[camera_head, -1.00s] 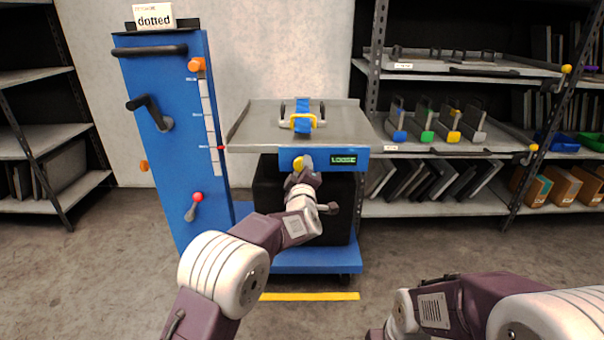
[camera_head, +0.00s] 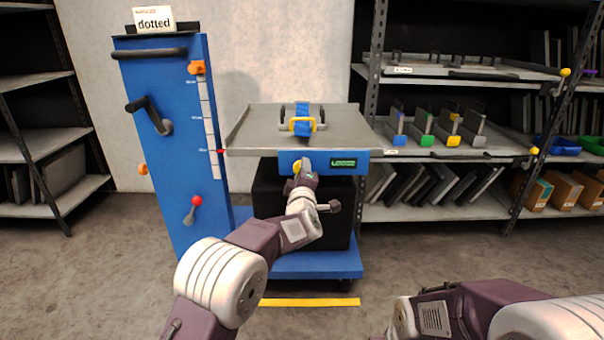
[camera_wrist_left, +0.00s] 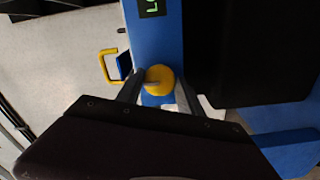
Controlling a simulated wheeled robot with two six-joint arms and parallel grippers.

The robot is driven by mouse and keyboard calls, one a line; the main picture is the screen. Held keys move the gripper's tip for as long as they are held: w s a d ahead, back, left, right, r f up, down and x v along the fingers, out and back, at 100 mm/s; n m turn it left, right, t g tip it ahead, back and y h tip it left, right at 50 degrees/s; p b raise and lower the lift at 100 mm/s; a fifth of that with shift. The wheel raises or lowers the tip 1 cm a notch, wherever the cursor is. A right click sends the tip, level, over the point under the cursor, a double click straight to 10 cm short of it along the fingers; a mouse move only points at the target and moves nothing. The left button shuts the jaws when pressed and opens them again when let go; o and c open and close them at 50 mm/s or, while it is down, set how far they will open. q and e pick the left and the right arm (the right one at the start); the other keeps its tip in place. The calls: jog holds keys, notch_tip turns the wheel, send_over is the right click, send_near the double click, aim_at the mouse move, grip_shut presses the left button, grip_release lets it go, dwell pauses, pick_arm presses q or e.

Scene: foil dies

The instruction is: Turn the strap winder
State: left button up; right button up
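The strap winder is a round yellow knob (camera_head: 297,167) on the blue front panel (camera_head: 285,158) of a grey tray cart. In the left wrist view the knob (camera_wrist_left: 158,80) sits between the two fingers of my left gripper (camera_wrist_left: 160,88), which appear to touch its sides. The gripper (camera_head: 301,169) partly hides the knob in the head view. A blue strap (camera_head: 303,119) runs over a piece with a yellow handle (camera_head: 302,126) on the tray (camera_head: 255,125). A small green-lit display (camera_head: 343,162) is right of the knob; its text is blurred. My right gripper is out of view.
A blue upright panel (camera_head: 180,190) with levers, a scale and a "dotted" sign (camera_head: 153,19) stands left of the tray. Shelves (camera_head: 440,205) with plates and coloured handles stand right. A yellow line (camera_head: 310,302) marks the floor before the cart.

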pick_arm(q)
jog(key=o, duration=0.4)
jog(key=shift+c, duration=0.2)
jog(key=shift+s, duration=0.1)
jog(key=s+p, duration=0.2)
jog(key=s, duration=0.7)
jog(key=shift+p, duration=0.4)
